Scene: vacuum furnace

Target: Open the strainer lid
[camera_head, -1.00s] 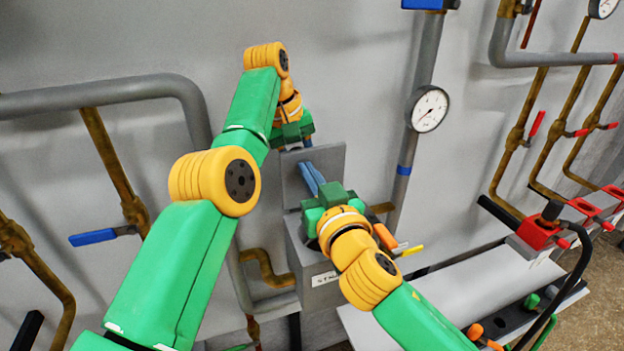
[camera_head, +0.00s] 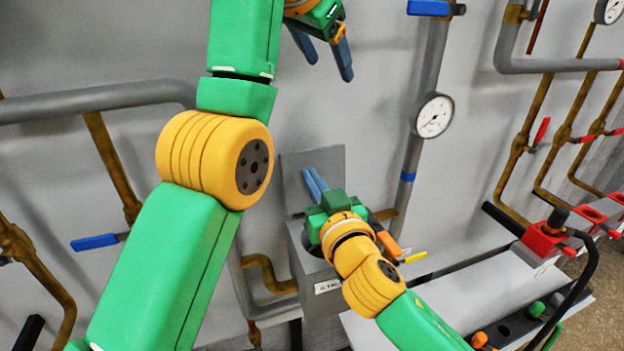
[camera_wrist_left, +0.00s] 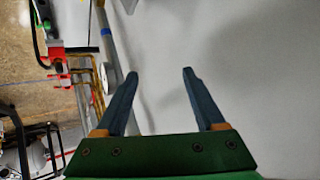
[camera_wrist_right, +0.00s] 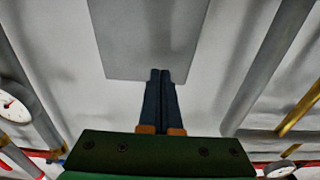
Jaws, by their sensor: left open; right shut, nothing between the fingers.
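The strainer is a grey box (camera_head: 322,287) against the wall with a white label on its front. Its grey lid (camera_head: 330,160) stands raised upright at the back of the box. The lid also fills the upper middle of the right wrist view (camera_wrist_right: 150,35). My right gripper (camera_head: 315,182) is shut and empty, in front of the lid and over the box opening. In the right wrist view its fingertips overlap the lid's edge; I cannot tell if they touch. My left gripper (camera_head: 326,50) is open and empty, high above the strainer near the wall.
A pressure gauge (camera_head: 433,116) on a grey vertical pipe stands right of the lid. A blue-handled valve (camera_head: 95,241) is on the left. A white bench (camera_head: 450,300) with red holders (camera_head: 545,238) is at the right.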

